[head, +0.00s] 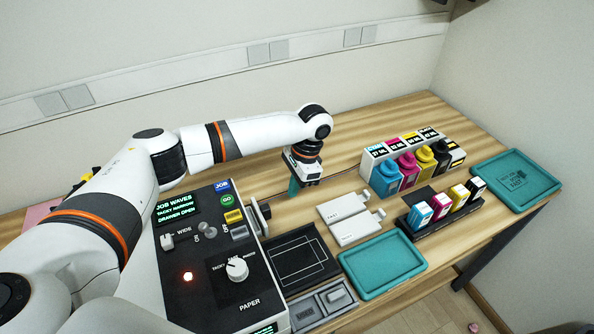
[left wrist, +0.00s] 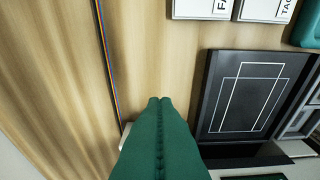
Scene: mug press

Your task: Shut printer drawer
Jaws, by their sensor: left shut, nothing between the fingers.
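The printer (head: 190,262) is a white box with a black control panel at the lower middle of the head view. Its display (head: 178,206) reads "DRAWER OPEN". A black flat tray with white outlines (head: 300,262) sticks out at the printer's right side and looks like the drawer; it also shows in the left wrist view (left wrist: 245,95). My left gripper (head: 294,189) has teal fingers, shut and empty, above the wood behind the tray. In the left wrist view its fingertips (left wrist: 160,101) are left of the tray, apart from it. My right gripper is not in view.
Ink bottles (head: 408,168) in a rack and small cartridges (head: 441,206) on a black stand are farther right. Another teal tray (head: 515,180) is at far right.

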